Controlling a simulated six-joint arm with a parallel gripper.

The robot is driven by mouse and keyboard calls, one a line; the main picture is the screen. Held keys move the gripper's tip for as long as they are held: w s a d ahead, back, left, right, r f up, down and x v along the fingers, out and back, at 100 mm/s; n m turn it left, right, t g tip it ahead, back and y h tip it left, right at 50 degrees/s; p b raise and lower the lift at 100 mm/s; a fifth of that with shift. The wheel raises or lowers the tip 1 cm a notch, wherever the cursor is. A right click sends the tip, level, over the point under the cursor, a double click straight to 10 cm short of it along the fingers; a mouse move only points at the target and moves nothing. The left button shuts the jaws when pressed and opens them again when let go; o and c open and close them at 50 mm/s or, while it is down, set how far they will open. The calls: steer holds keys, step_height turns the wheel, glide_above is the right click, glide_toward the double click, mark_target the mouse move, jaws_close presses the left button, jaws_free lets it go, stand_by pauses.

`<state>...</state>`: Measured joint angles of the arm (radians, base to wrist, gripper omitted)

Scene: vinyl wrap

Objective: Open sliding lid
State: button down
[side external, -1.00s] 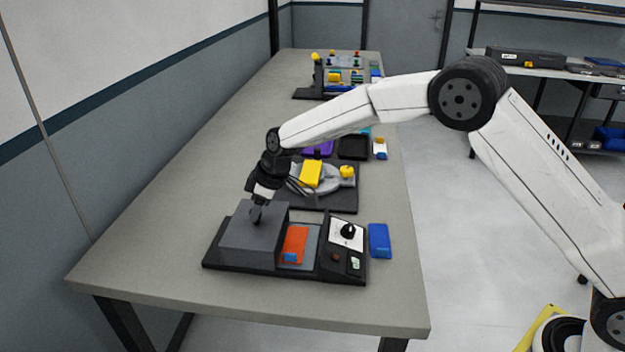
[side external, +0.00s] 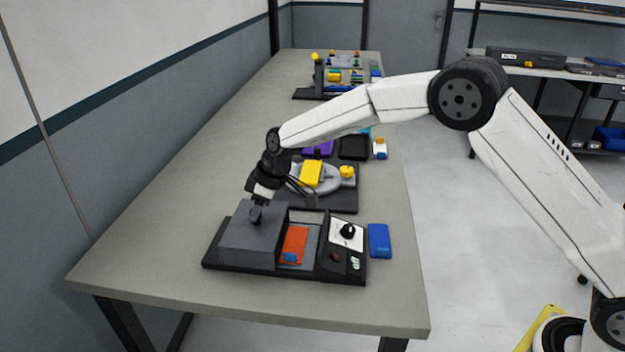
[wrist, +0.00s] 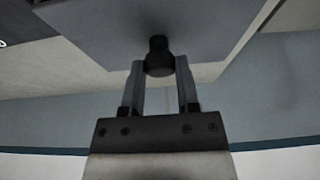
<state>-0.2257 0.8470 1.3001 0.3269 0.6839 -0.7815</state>
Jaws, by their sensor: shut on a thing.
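The sliding lid (side external: 250,238) is a dark grey box-like cover on the left part of a black device (side external: 300,272). To the right of the lid the device lies open and shows an orange piece (side external: 295,243) with a small blue part. My gripper (side external: 257,212) is at the top of the lid. In the wrist view my gripper (wrist: 160,75) has its two fingers on either side of a black round knob (wrist: 158,57) on the lid's grey surface (wrist: 120,25). The fingers are shut on the knob.
A blue block (side external: 379,241) lies on the table right of the device. A white panel with a black dial (side external: 347,232) is on the device's right part. Behind stands a station with a yellow block (side external: 311,174). The table's front left (side external: 130,265) is clear.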

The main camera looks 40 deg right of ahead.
mark_target(233, 220)
steer(key=shift+w, duration=0.1)
steer(key=shift+w+a, duration=1.55)
steer(key=shift+c, duration=1.6)
jaws_free()
steer(key=shift+s+r, duration=0.1)
steer(key=shift+v, duration=3.85)
steer(key=shift+d, duration=0.1)
